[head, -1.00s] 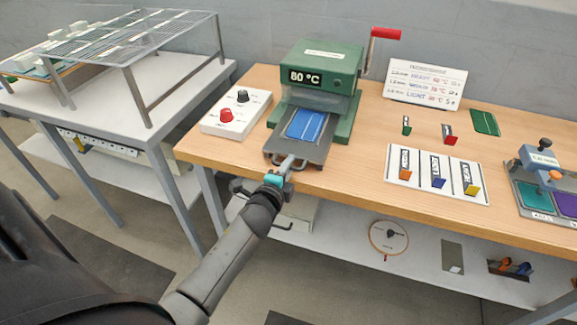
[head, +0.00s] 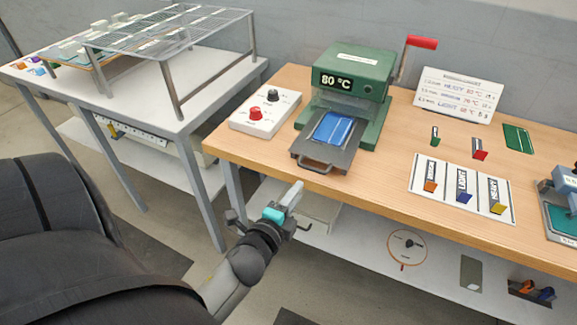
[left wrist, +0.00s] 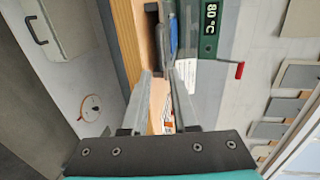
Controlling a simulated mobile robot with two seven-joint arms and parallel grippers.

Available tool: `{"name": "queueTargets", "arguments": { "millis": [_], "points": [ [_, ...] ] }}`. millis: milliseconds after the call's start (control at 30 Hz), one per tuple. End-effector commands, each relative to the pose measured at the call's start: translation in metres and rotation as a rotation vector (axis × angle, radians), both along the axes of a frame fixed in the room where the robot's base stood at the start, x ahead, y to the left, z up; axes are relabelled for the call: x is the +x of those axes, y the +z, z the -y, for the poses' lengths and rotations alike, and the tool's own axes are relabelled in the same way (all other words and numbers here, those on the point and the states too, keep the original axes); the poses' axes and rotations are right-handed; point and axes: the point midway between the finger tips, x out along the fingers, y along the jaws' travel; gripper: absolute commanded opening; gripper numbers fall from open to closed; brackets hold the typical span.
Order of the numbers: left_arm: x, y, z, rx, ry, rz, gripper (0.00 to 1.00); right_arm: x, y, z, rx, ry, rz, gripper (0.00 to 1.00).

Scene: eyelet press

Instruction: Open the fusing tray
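The fusing tray (head: 312,151) is a dark grey plate with a loop handle (head: 316,166) at its front. It sticks out from the green press (head: 352,82) toward the table's front edge. A blue piece with pale lines (head: 332,128) lies on it. My left gripper (head: 297,188) is in front of and below the table edge, apart from the handle. In the left wrist view its two fingers (left wrist: 160,75) stand apart with nothing between them, so it is open. The press shows there too (left wrist: 208,35). My right gripper is not in view.
A white box with red and black knobs (head: 265,112) stands left of the press. A red-handled crank (head: 421,43) is at its right. A white card with colored tabs (head: 462,190) lies to the right. A wire rack (head: 165,40) stands on the left table (head: 146,88).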

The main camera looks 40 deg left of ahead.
Motion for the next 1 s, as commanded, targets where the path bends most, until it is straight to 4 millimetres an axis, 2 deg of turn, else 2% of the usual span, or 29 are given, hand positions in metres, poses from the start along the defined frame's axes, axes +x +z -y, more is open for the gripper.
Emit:
{"name": "queueTargets", "arguments": {
  "millis": [100,300,1000],
  "points": [
    [-0.016,0.003,0.003,0.0,0.002,-0.002,0.27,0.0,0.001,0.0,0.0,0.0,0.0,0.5],
    [-0.03,0.007,0.007,0.0,0.001,0.0,0.27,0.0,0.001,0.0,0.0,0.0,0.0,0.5],
    [-0.032,0.003,0.008,-0.009,0.002,-0.006,0.27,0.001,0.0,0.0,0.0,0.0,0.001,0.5]
  ]
}}
